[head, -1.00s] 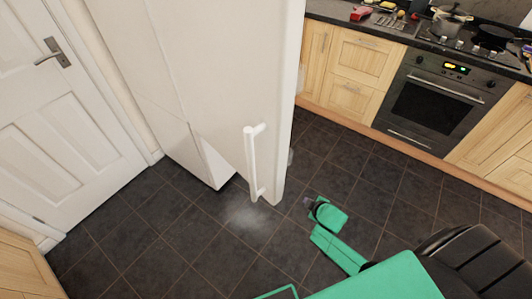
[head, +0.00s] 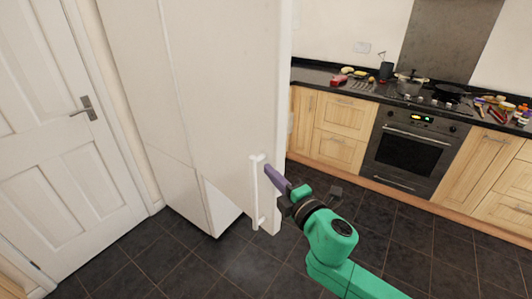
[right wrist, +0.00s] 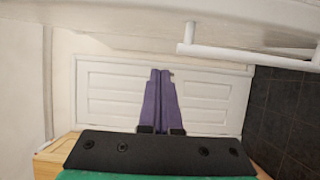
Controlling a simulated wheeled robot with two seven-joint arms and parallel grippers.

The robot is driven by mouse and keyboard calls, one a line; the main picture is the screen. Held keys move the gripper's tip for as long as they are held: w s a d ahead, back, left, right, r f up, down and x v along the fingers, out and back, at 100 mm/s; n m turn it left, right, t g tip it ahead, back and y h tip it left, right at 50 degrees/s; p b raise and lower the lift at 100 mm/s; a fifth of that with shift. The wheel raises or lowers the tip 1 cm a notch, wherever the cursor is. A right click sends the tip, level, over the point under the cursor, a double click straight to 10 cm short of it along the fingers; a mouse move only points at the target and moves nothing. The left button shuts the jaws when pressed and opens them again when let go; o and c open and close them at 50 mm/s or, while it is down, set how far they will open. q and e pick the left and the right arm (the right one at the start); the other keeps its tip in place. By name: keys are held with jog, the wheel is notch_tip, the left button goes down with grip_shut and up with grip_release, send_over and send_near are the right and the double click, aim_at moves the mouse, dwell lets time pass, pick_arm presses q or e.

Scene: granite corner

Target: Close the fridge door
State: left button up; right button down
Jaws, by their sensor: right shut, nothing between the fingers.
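The white fridge door (head: 225,90) stands swung out from the tall white fridge body (head: 180,188) in the head view. Its white bar handle (head: 255,195) is near the door's right edge. The handle also shows in the right wrist view (right wrist: 245,54), above and to the right of the fingers. My right gripper (head: 268,168) has purple fingers, shut and empty, with the tips close beside the handle's upper part in the head view. I cannot tell whether they touch the door. The right wrist view shows the fingers (right wrist: 161,72) together. My left gripper is not in view.
A white panelled room door (head: 60,130) is at the left. Wooden cabinets (head: 342,130) and a dark oven (head: 408,152) stand at the right, under a cluttered black counter. The dark tiled floor (head: 250,268) in front of the fridge is clear.

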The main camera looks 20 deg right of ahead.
aim_at(264, 149)
jog(key=w+p, duration=0.1)
jog(key=w, duration=0.3)
jog(key=w+d+p, duration=0.1)
jog(key=w, duration=0.3)
jog(key=w+p, duration=0.1)
jog(key=w, duration=0.3)
jog(key=shift+d+f+p, duration=0.3)
jog(key=shift+d+f, duration=0.05)
jog(key=shift+a, duration=0.1)
